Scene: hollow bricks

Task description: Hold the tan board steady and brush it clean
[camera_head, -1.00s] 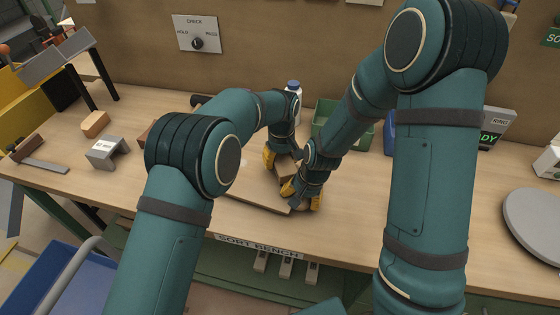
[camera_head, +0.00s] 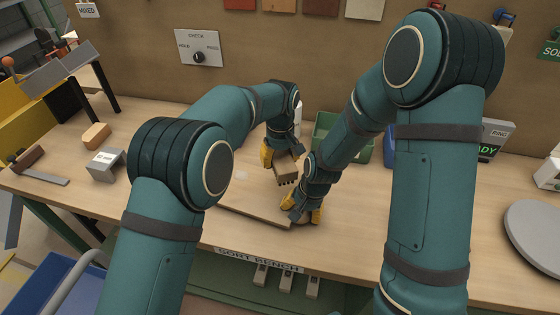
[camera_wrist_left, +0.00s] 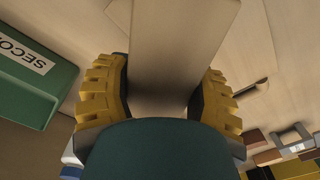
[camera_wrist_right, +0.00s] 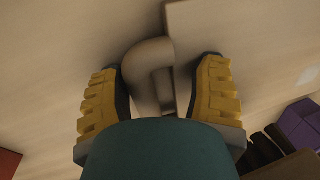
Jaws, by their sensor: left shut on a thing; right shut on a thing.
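The tan board (camera_head: 248,207) lies flat on the bench, partly hidden by my arms. My left gripper (camera_head: 279,160) is shut on a brown brush (camera_head: 286,171), with dark bristles pointing down over the board's far right part. In the left wrist view the brush's block (camera_wrist_left: 168,55) sits between the yellow fingers. My right gripper (camera_head: 306,213) is at the board's right end. In the right wrist view it is shut on a curved grey-brown handle (camera_wrist_right: 150,75) beside the board's corner (camera_wrist_right: 235,40). I cannot tell whether the bristles touch the board.
A green bin (camera_head: 325,128) stands behind the grippers, with a white bottle partly hidden beside it. A grey block (camera_head: 106,165), a tan block (camera_head: 96,135) and a brown-handled tool (camera_head: 38,165) lie at left. A grey disc (camera_head: 535,225) is at right.

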